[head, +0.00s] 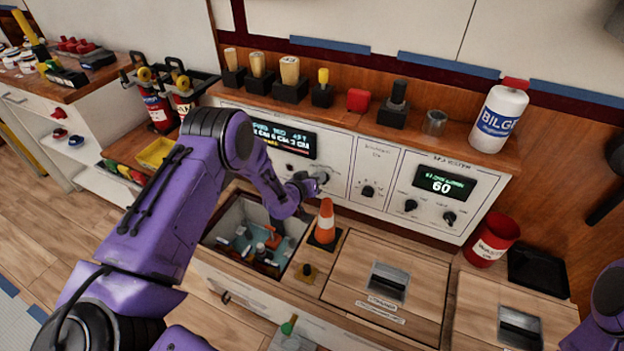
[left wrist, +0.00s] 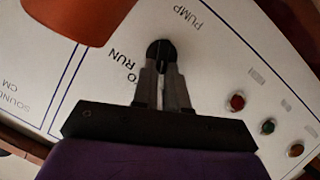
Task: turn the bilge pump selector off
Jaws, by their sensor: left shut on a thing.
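The bilge pump selector is a black knob (left wrist: 160,48) on the white panel (head: 340,165), with "PUMP" and "RUN" lettering beside it in the left wrist view. My left gripper (left wrist: 161,75) is shut on this knob, one finger on each side. In the head view my left gripper (head: 310,186) is at the panel front, below the display, and hides the knob. Where the knob points cannot be made out clearly. My right gripper is not in view; only part of my right arm shows at the right edge.
An orange and white cone (head: 326,222) stands just below my left gripper. An open hatch (head: 215,235) lies under the left forearm. Red, green and amber lights (left wrist: 268,126) sit beside the knob. A bilge bottle (head: 497,118) and several levers stand on the shelf above.

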